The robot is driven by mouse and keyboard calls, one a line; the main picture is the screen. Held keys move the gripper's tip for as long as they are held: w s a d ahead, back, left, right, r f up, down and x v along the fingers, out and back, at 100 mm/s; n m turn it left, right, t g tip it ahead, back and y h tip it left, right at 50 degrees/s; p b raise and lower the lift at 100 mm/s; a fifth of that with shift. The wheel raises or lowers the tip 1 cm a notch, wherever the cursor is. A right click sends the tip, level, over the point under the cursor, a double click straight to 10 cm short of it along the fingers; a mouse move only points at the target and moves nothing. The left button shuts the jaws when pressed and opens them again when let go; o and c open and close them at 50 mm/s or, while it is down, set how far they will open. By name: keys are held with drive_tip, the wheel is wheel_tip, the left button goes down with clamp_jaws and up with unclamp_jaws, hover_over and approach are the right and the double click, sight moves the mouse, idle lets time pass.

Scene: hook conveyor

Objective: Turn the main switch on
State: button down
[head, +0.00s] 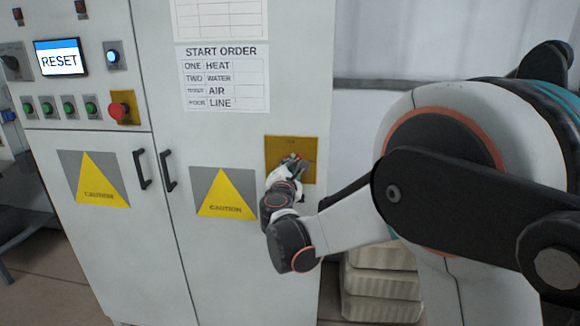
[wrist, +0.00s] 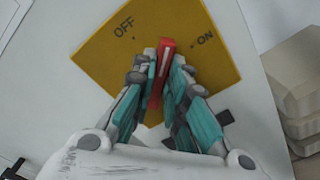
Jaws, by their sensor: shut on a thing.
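The main switch is a red handle (wrist: 165,52) with a white line, on a yellow plate (head: 279,146) on the right cabinet door. The plate also shows in the wrist view (wrist: 95,57), with OFF at upper left and ON at right. The handle points up in the wrist view, between the OFF dot and the ON dot. My gripper (wrist: 162,72) is shut on the handle, one finger on each side. In the head view my gripper (head: 294,162) is at the plate and covers most of the handle.
The grey cabinet has a control panel with a RESET screen (head: 61,57), a red emergency button (head: 120,109) and green buttons. Two door handles (head: 167,171) stick out left of the switch. Stacked pale crates (head: 382,283) stand right of the cabinet.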

drive_tip(key=shift+d+f+m, duration=0.1)
drive_tip(key=shift+f+m, duration=0.05)
drive_tip(key=shift+m, duration=1.75)
drive_tip(key=shift+f+m, duration=0.1)
drive_tip(key=shift+m, duration=1.8)
drive_tip(key=shift+s+m, duration=0.1)
drive_tip(key=shift+m, duration=0.2)
drive_tip(key=c, duration=1.6)
unclamp_jaws()
drive_tip(key=s+a, duration=0.1)
drive_tip(key=s, duration=1)
drive_tip(key=shift+s+a, duration=0.35)
drive_tip(key=shift+s, duration=0.05)
